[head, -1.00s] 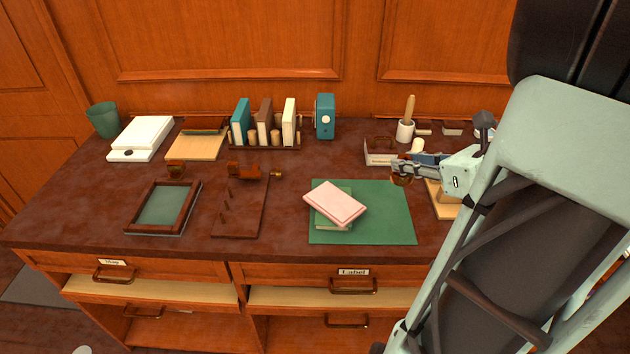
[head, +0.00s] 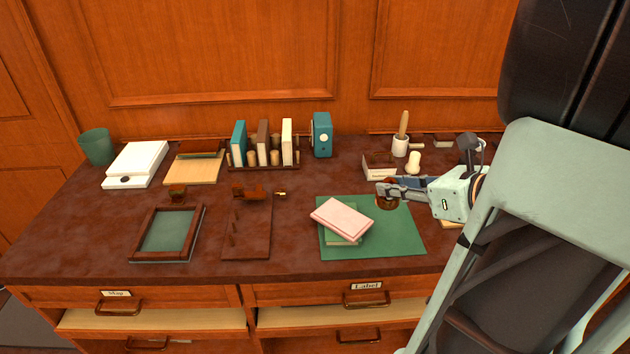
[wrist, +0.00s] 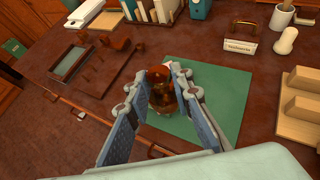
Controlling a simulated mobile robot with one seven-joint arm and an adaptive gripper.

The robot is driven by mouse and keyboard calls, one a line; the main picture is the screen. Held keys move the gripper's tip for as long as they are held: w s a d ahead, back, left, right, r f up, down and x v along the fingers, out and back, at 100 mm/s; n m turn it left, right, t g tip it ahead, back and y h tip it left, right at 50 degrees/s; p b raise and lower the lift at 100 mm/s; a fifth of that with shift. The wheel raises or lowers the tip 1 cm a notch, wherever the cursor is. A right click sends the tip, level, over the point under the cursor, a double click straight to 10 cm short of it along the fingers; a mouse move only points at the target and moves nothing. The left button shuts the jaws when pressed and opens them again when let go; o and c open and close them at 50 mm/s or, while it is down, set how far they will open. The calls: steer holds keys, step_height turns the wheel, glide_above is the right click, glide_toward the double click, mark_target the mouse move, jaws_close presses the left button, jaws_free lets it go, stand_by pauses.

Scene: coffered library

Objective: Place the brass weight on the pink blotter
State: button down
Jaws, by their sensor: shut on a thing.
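The brass weight (head: 386,202) is a small round brown-gold piece. My gripper (head: 384,189) is shut on it and holds it over the back right part of the green mat. In the wrist view the weight (wrist: 160,98) sits between the two fingers (wrist: 163,85). The pink blotter (head: 342,218) is a flat pink slab. It lies tilted in angle on a green block on the mat, left of my gripper and apart from it. In the wrist view the blotter is mostly hidden behind the fingers and weight.
The green mat (head: 395,240) lies under the blotter. A wooden stand (head: 246,245) and a framed tray (head: 152,255) are to the left. Books in a rack (head: 262,165), a teal box (head: 322,135) and a card holder (head: 378,168) stand behind. Bare desk lies between stand and mat.

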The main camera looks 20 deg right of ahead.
steer(key=b+x, duration=0.2)
steer(key=x, duration=0.2)
steer(key=f+b+x, duration=0.1)
steer(key=b+x, duration=0.1)
steer(key=x, duration=0.3)
steer(key=s+b+x, duration=0.1)
steer(key=b+x, duration=0.2)
steer(key=x, duration=0.1)
steer(key=shift+w+a+f, duration=0.25)
steer(key=shift+a+f, duration=0.2)
steer(key=shift+a, duration=0.05)
steer(key=shift+w+a+f+b, duration=0.1)
steer(key=shift+w+f+b, duration=0.1)
steer(key=shift+f+b, duration=0.25)
steer(key=shift+w+f+b, duration=0.15)
steer(key=shift+f+b, duration=1.2)
steer(key=shift+f, duration=0.1)
steer(key=shift+f, duration=0.15)
steer(key=c, duration=2.2)
jaws_free()
steer(key=shift+f, duration=0.15)
steer(key=o, duration=0.5)
